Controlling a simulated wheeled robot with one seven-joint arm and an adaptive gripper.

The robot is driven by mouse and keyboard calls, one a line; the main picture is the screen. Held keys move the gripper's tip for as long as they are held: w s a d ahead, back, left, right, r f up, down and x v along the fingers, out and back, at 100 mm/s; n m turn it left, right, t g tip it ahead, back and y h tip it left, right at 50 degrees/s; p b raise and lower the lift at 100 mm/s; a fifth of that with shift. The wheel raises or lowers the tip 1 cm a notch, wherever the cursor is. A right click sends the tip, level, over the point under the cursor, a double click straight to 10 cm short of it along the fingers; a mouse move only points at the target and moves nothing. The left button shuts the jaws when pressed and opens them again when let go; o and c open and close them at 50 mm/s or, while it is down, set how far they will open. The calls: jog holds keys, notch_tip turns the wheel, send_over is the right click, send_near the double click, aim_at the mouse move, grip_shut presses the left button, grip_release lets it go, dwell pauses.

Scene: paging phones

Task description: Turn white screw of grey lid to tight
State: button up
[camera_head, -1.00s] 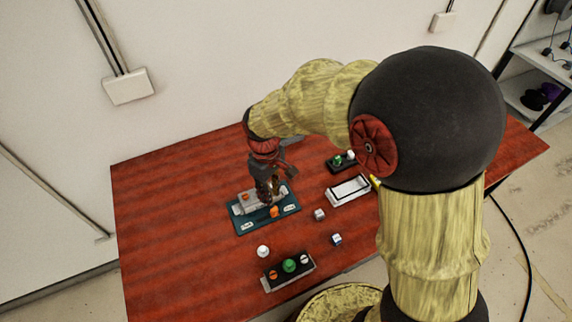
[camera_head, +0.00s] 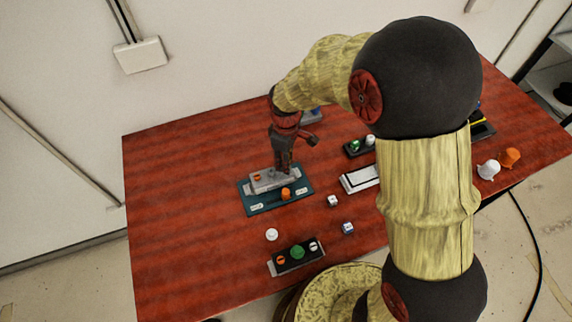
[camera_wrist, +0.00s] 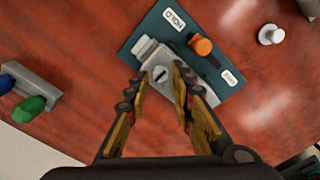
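The grey lid (camera_head: 262,186) lies on a teal base (camera_head: 248,205), with an orange screw (camera_head: 257,177) at its left end in the head view. In the wrist view, a pale slotted screw (camera_wrist: 160,74) sits on the lid (camera_wrist: 170,50), between my fingertips in the picture. My gripper (camera_head: 283,172) is over the right part of the lid and hides that end in the head view. In the wrist view, my gripper (camera_wrist: 157,76) is open, one finger on each side of the screw. I cannot tell whether the fingers touch it.
An orange knob (camera_head: 286,194) stands on the base's near side. A white knob (camera_head: 272,235), two small cubes (camera_head: 333,201) and a dark box with several knobs (camera_head: 297,252) lie nearer. A white tray (camera_head: 355,180) stands to the right. The table's left side (camera_head: 180,200) is clear.

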jog(key=shift+f, duration=0.85)
jog(key=c, duration=0.3)
grip_shut()
